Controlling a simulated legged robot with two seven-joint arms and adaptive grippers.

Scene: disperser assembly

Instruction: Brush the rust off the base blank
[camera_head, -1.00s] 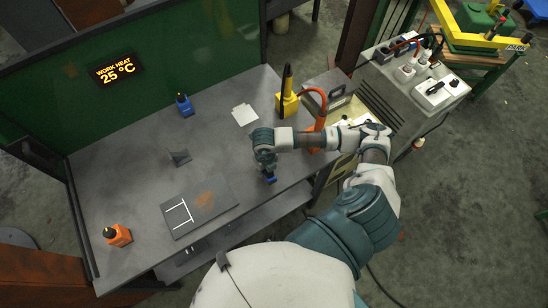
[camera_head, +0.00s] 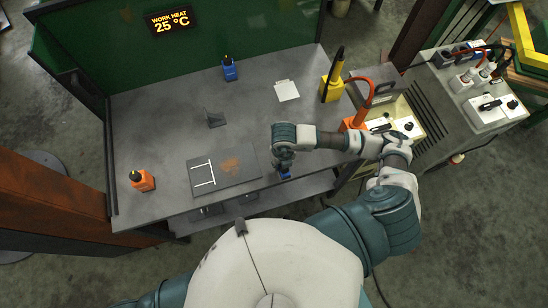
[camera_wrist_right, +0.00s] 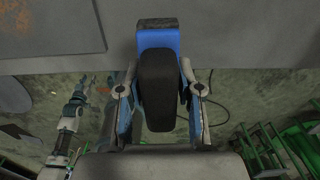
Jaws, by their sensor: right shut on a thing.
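The base blank (camera_head: 222,181) is a flat dark grey plate lying at the front of the table. It has an orange-brown rust patch (camera_head: 230,164) on its right half and white lines on its left half. Part of the blank (camera_wrist_right: 55,30) also shows at the upper left of the right wrist view. My right gripper (camera_head: 285,167) is just right of the blank, near the table's front edge. It is shut on a blue and black tool, probably the brush (camera_wrist_right: 158,80), which is apart from the blank. My left gripper is not in the head view.
An orange holder (camera_head: 354,122) is behind my right forearm.

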